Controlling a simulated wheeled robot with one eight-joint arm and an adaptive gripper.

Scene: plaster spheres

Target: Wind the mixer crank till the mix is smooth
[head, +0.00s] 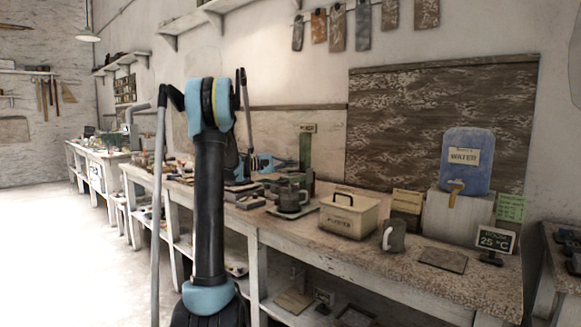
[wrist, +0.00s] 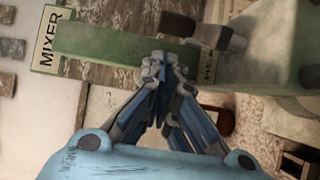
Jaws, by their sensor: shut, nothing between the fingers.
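The mixer shows in the wrist view as a long green post (wrist: 110,40) with a MIXER sign (wrist: 48,45) at its left end. A dark brown block (wrist: 178,23) and a grey-brown piece beside it lie above the post; they look like the crank's handle and arm. My gripper (wrist: 160,65) is shut and empty, its tips at the post in the picture, apart from the brown block. Whether the tips touch the post I cannot tell. In the head view the mixer's green post (head: 305,152) stands on the bench, partly behind my arm. The mix is not visible.
A cream plaster box (head: 349,218), a grey mug (head: 392,237) and a blue water container (head: 467,160) stand on the workbench (head: 440,288) to the right. A dark jug (head: 291,197) sits in front of the mixer. Bare floor lies at the left.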

